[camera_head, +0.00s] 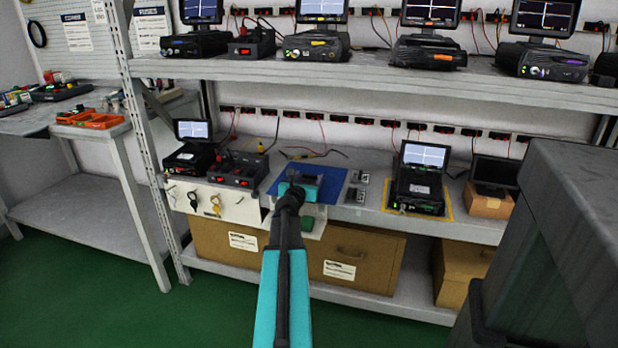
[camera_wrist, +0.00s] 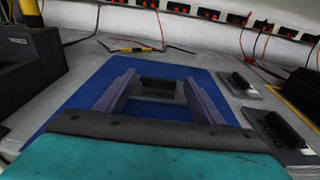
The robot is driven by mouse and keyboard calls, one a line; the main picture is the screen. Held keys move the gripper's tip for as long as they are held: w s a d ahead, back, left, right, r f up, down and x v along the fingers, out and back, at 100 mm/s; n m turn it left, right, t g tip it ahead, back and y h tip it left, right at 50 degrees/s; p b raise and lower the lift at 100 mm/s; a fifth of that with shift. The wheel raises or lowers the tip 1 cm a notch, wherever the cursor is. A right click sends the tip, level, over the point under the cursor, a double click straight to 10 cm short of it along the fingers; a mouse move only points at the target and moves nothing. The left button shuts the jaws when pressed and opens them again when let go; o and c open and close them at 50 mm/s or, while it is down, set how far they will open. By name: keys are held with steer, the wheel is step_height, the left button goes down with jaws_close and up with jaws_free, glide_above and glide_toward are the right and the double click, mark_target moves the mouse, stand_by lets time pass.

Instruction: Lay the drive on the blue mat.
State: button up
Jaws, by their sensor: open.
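The blue mat (camera_head: 338,178) lies on the middle shelf; it also shows in the wrist view (camera_wrist: 85,98). A small grey drive with a dark handle (camera_wrist: 158,96) lies on the mat, between my open fingers in the wrist view. My gripper (camera_head: 306,182) is over the mat; its two purple-grey fingers are apart, one on each side of the drive. I cannot tell whether they touch it. In the head view my arm and gripper hide the drive.
Two similar units (camera_head: 361,177) (camera_head: 355,195) lie on bare shelf right of the mat. A black box with red switches (camera_head: 235,170) stands left, and a tester with a screen (camera_head: 420,180) right on a yellow-bordered patch. A cable (camera_wrist: 135,48) lies behind the mat. An upper shelf (camera_head: 370,78) hangs above.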

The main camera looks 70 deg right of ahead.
steer(key=shift+s+a+f, duration=0.15)
steer(key=shift+a+f, duration=0.05)
steer(key=shift+f, duration=0.45)
steer(key=shift+r+p, duration=0.35)
steer(key=shift+p, duration=0.15)
steer(key=shift+s+a+r+p, duration=0.1)
steer(key=shift+a+r+p, duration=0.2)
steer(key=shift+a, duration=0.9)
steer(key=shift+a+r+p, duration=0.1)
steer(key=shift+a+r, duration=0.3)
steer(key=shift+a, duration=0.8)
steer(key=a+r, duration=0.1)
steer(key=a, duration=0.5)
steer(key=shift+s+p, duration=0.15)
steer(key=shift+p, duration=0.25)
